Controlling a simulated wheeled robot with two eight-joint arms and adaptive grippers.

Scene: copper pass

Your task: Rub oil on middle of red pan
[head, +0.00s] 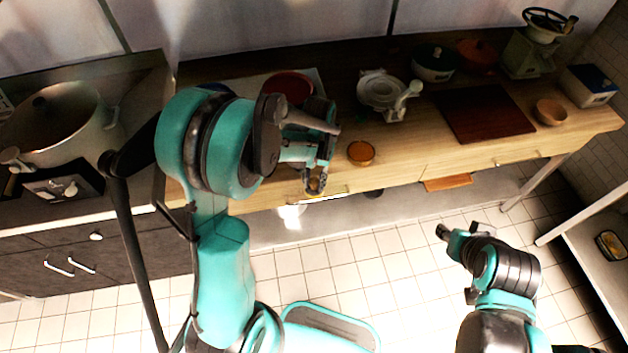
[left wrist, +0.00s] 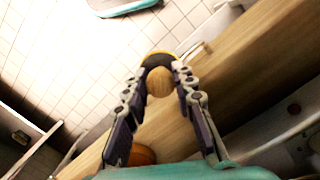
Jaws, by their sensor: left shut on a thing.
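The red pan (head: 288,84) sits at the back left of the wooden counter in the head view, partly hidden behind my left arm. My left gripper (head: 318,180) is in front of the pan, over the counter's front edge. In the left wrist view its fingers (left wrist: 160,76) are closed on a round wooden-handled oil pad (left wrist: 159,84) with a dark, yellow-edged face. A small orange-brown bowl (head: 361,153) stands on the counter right of the gripper, and also shows in the left wrist view (left wrist: 142,155). My right gripper (head: 446,233) is over the floor; its fingers are unclear.
A white scale-like device (head: 382,92) stands right of the pan. A dark red board (head: 482,113) and a small bowl (head: 550,112) lie further right. A large pot (head: 55,125) is on the left stove. Floor space in front of the counter is clear.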

